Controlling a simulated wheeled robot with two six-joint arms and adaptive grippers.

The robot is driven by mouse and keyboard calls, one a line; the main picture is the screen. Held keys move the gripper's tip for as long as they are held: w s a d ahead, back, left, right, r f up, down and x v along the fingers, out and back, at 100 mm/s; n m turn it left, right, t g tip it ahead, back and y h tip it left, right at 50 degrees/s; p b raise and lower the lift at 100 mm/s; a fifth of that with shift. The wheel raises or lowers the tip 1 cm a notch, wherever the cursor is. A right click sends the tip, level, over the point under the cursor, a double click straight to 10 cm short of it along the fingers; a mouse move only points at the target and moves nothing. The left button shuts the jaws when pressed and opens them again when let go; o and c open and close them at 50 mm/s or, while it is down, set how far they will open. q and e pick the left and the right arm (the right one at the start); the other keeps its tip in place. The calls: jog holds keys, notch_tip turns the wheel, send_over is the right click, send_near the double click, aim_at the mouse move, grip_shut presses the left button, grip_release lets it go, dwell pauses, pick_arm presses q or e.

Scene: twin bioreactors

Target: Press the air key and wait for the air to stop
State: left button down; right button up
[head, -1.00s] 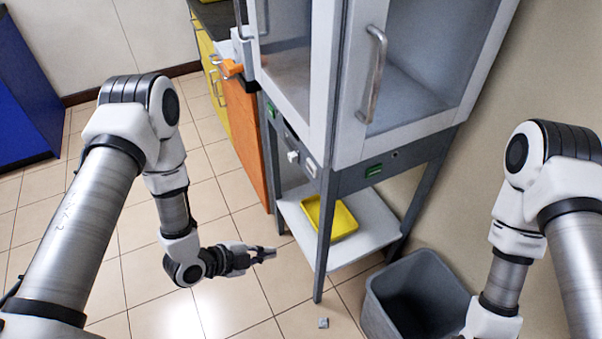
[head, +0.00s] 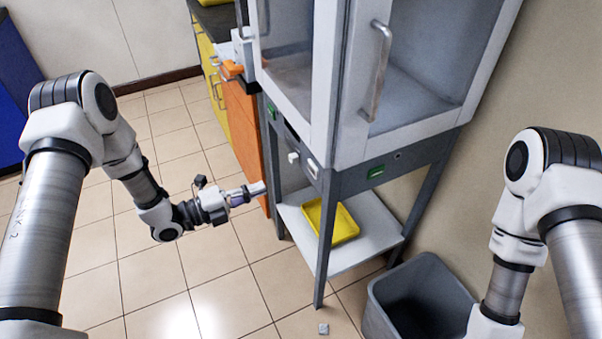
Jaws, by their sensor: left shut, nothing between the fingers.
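A glass-fronted cabinet (head: 335,100) on a grey stand has small controls on its lower rail. These are a white knob (head: 294,157), a white block (head: 312,168), a green piece (head: 272,110) on the left side and another green piece (head: 376,172) on the right. I cannot tell which of them is the air key, and no label is readable. My left gripper (head: 261,188) is shut and empty, pointing right towards the stand, left of and lower in the picture than the white knob, apart from it. My right gripper is out of the picture; only its arm shows.
A yellow tray (head: 331,222) sits on the stand's white lower shelf (head: 372,240). A grey bin (head: 372,311) stands at the stand's right, and a small grey piece (head: 323,329) lies on the floor. Orange and yellow cupboards stand behind. Floor at the left is clear.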

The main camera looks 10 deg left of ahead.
aim_at(312, 170)
pick_arm(q)
jog(key=p+x, duration=0.1)
jog(key=x, duration=1.1)
jog(key=shift+s, duration=0.1)
